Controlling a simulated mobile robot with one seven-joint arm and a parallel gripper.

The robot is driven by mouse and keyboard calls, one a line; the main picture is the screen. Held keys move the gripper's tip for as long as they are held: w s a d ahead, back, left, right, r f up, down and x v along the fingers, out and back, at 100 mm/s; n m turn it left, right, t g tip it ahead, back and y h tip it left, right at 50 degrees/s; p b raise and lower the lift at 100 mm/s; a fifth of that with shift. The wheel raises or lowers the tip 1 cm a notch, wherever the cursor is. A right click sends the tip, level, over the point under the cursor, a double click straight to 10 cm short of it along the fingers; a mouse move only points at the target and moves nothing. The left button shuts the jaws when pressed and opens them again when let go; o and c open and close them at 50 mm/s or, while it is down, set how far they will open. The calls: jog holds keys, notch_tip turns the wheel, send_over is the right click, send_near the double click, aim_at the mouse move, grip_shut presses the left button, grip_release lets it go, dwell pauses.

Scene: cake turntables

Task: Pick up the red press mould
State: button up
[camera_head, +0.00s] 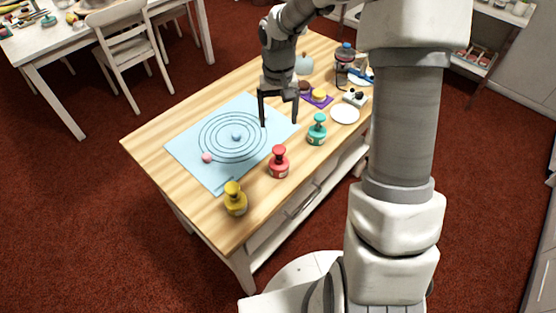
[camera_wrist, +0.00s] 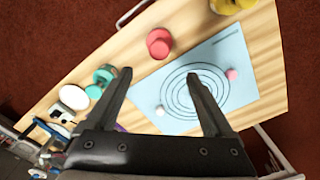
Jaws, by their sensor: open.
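The red press mould (camera_head: 279,163) stands upright on the wooden table near its front edge, between a yellow mould (camera_head: 235,199) and a teal mould (camera_head: 317,130). In the wrist view the red mould (camera_wrist: 159,43) shows from above, beyond the fingertips and between their lines. My gripper (camera_head: 279,124) is open and empty, above the table behind the red mould and apart from it. Its two fingers (camera_wrist: 160,77) reach into the wrist view. The teal mould (camera_wrist: 104,76) is left of the left fingertip there.
A white plate (camera_head: 345,114), a purple mat (camera_head: 328,103) and a dark jar (camera_head: 343,62) stand toward the table's right end. Bare wood surrounds the red mould.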

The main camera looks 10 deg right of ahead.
notch_tip(320, 180, down, 16)
jog(key=shift+s, duration=0.1)
jog(key=c, duration=1.2)
jog(key=shift+r, duration=0.15)
jog(key=shift+r, duration=0.5)
jog(key=r, duration=0.1)
jog(key=s+r, duration=0.1)
jog(key=r, duration=0.1)
jog(key=shift+a+r, duration=0.2)
jog(key=shift+r, duration=0.05)
jog(key=s+a+r, duration=0.5)
jog(key=s+r, duration=0.1)
jog(key=s, duration=0.3)
jog(key=n, duration=0.1)
send_over(278, 151)
jog(key=s, duration=0.3)
jog(key=shift+s+d+f, duration=0.15)
jog(key=shift+d+f, duration=0.05)
jog(key=shift+f, duration=0.25)
